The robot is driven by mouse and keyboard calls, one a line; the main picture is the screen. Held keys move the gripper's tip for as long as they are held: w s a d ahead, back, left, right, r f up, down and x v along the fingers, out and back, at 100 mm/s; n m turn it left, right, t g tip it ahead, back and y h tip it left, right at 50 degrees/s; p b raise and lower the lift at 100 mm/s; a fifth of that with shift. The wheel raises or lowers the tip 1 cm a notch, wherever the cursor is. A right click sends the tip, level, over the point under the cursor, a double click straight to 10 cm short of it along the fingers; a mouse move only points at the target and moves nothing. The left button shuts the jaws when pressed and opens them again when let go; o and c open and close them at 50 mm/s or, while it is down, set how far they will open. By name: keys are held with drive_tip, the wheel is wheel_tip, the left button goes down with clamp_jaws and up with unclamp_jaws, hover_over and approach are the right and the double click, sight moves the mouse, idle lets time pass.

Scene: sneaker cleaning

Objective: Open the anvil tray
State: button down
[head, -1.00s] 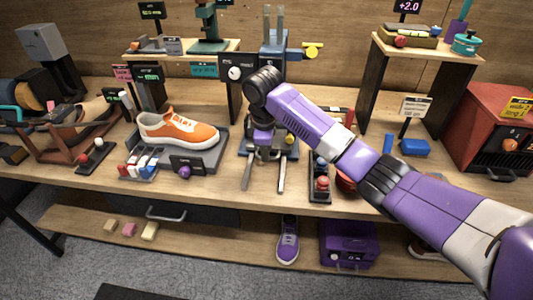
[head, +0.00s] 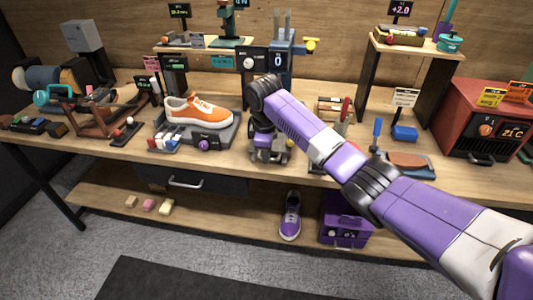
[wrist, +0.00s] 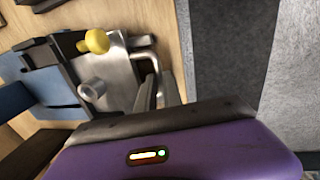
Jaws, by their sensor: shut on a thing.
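The press (head: 281,45) with a blue column stands at the middle of the bench, and its lower part is largely hidden behind my arm in the head view. In the wrist view its metal anvil tray (wrist: 118,82) shows near the bench edge, with a grey post and a U-shaped metal handle (wrist: 152,50) on its front side. My gripper (head: 267,150) is low in front of the press. In the wrist view my gripper (wrist: 150,90) is shut on the tray handle. The purple gripper body hides part of the grip. How far out the tray sits is unclear.
A yellow knob (wrist: 95,41) stands beside the tray. An orange sneaker (head: 199,112) rests on a grey stand to the left. Small tools and a blue brush (head: 377,134) lie to the right. A red oven (head: 485,122) is at far right. Floor in front is open.

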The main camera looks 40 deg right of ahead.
drive_tip(key=c, duration=1.5)
unclamp_jaws()
drive_tip(key=r, duration=0.5)
drive_tip(key=a+r, duration=0.1)
drive_tip(key=r, duration=0.1)
drive_tip(key=shift+s+r, duration=0.35)
drive_tip(key=shift+s, duration=0.05)
